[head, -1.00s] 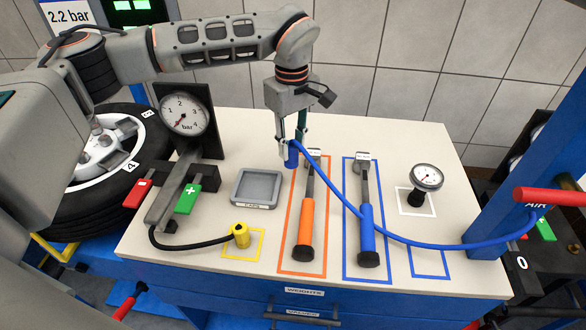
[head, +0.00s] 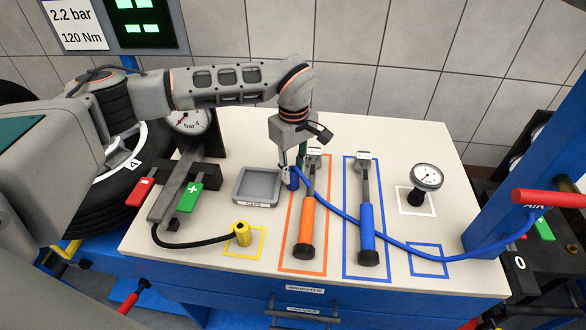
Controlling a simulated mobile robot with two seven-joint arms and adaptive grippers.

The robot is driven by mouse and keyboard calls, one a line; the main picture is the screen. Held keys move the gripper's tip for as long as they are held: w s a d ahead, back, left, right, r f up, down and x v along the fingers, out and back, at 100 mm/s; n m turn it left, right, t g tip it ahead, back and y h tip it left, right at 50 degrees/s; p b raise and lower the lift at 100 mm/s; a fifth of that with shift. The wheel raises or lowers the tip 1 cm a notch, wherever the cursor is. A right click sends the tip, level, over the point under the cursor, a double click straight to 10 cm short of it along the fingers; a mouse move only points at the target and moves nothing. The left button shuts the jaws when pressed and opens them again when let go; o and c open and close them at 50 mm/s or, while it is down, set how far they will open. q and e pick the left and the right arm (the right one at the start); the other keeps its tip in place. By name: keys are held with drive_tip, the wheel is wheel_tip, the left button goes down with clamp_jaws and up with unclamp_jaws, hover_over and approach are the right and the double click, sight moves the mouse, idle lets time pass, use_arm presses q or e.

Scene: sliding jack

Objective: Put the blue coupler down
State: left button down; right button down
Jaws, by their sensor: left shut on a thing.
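My left gripper (head: 292,178) is shut on the blue coupler (head: 294,183), which is small and mostly hidden by the fingers. The coupler is at or just above the tabletop, between the grey tray and the orange outline; I cannot tell whether it touches. Its blue hose (head: 335,212) runs right across both torque wrenches to the blue post. My right gripper is not in view.
An orange-handled wrench (head: 306,228) and a blue-handled wrench (head: 367,232) lie in outlines. A grey tray (head: 238,198), a yellow coupler (head: 242,234) and a small gauge (head: 427,177) share the table. A red-handled lever (head: 548,197) is at right.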

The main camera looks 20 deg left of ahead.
use_arm(q)
drive_tip(key=c, duration=1.7)
unclamp_jaws()
drive_tip(key=shift+f, duration=0.1)
